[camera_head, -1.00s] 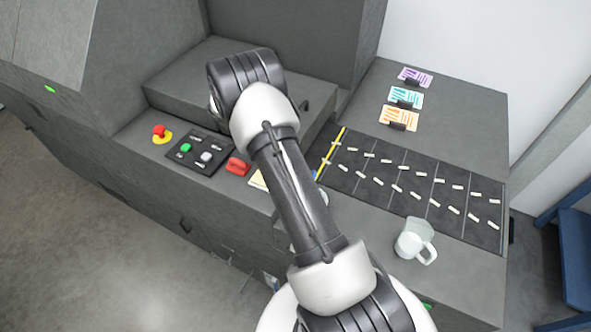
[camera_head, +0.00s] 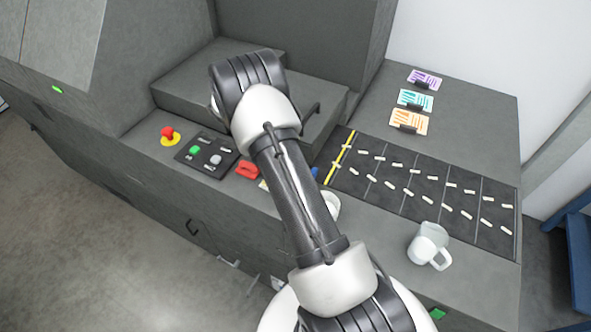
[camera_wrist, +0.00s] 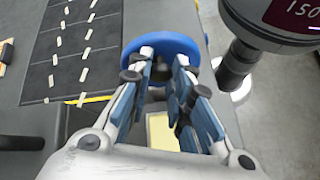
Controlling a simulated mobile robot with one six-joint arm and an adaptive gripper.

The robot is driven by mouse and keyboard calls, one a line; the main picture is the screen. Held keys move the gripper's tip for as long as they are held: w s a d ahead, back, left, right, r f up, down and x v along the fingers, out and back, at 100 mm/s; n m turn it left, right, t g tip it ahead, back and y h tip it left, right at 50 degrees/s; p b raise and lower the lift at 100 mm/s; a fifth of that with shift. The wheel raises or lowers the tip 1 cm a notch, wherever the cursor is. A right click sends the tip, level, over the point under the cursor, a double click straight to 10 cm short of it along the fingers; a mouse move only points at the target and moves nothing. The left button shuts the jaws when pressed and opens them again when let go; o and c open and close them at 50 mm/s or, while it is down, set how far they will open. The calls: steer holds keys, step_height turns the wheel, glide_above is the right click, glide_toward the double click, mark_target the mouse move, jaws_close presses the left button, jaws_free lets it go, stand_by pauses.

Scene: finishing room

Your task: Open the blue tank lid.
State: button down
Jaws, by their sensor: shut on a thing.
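The blue tank lid (camera_wrist: 165,43) shows in the wrist view as a round blue disc with a dark middle, in front of my fingers. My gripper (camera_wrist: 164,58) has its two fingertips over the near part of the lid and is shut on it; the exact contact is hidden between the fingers. In the head view my arm covers the gripper and most of the lid. Only a small blue patch shows beside the arm there, and I cannot tell if it is the lid. The tank under the lid is not clearly visible.
A white mug (camera_head: 428,246) stands on the bench right of my arm. A dark panel (camera_head: 425,190) with several pale strips lies behind it. A red stop button (camera_head: 168,132), a button panel (camera_head: 207,155) and a red object (camera_head: 247,169) are left. Three coloured cards stand at the back.

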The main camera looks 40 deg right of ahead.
steer(key=shift+a+f, duration=0.25)
steer(key=shift+f, duration=0.4)
steer(key=c, duration=1.7)
jaws_free()
steer(key=shift+a, duration=0.1)
steer(key=shift+o, duration=1.4)
steer(key=shift+w+d, duration=0.25)
steer(key=shift+s+a+r, duration=0.1)
steer(key=shift+r, duration=0.05)
steer(key=shift+w+r, duration=0.1)
steer(key=shift+w, duration=0.2)
steer(key=v, duration=1.1)
steer(key=shift+r, duration=0.3)
